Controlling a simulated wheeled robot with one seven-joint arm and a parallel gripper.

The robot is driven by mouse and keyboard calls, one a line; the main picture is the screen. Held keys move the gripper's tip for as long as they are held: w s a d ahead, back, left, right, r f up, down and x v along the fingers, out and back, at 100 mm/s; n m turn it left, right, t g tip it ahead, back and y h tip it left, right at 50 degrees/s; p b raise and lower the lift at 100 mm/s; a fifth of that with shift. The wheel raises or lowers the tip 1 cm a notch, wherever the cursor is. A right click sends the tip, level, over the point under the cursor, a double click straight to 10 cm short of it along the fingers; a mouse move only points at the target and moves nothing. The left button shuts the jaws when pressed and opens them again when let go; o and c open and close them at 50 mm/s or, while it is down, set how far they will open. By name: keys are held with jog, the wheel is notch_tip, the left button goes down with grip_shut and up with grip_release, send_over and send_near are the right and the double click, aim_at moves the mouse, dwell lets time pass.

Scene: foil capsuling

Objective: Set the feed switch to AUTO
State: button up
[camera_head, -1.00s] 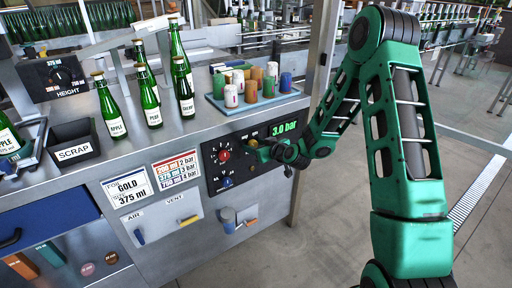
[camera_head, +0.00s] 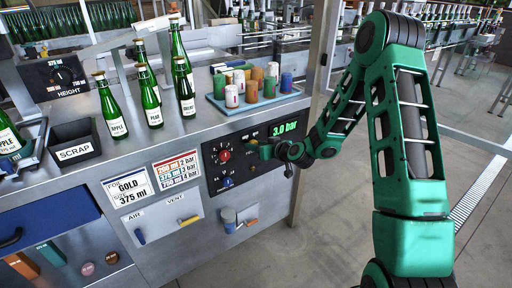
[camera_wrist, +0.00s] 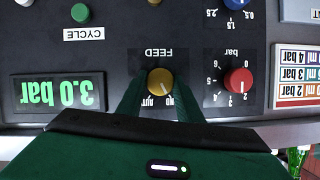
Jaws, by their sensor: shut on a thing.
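The feed switch (camera_wrist: 160,82) is a round yellow knob under the FEED label (camera_wrist: 159,53), upside down in the wrist view. My gripper (camera_wrist: 157,90) has a dark green finger on each side of the knob and is shut on it. The AUTO mark (camera_wrist: 155,101) shows below the knob's left side; the mark at its right is partly covered by a finger. A pale pointer line on the knob slants toward the lower right in this view, away from AUTO. In the head view my gripper (camera_head: 258,148) reaches the dark control panel (camera_head: 213,185) and largely hides the knob.
A red bar knob (camera_wrist: 238,81) is close beside the feed switch. The green display (camera_wrist: 59,92) reads 3.0 bar. A green button (camera_wrist: 80,13) and a blue knob (camera_wrist: 236,3) are on the same panel. A blue tray (camera_head: 215,101) of capsules stands above on the bench.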

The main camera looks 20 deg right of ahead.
jog(key=m+y, duration=0.1)
jog(key=m, duration=0.2)
jog(key=m+y, duration=0.2)
jog(key=m, duration=0.1)
jog(key=d+m+y, duration=0.1)
jog(key=m+y, duration=0.1)
jog(key=m, duration=0.1)
jog(key=shift+w+d+f, duration=0.1)
jog(key=shift+w+f, duration=0.1)
jog(key=shift+f, duration=0.15)
dwell(0.6)
jog(key=o, duration=1)
jog(key=shift+o, duration=0.2)
jog(key=shift+s, duration=0.1)
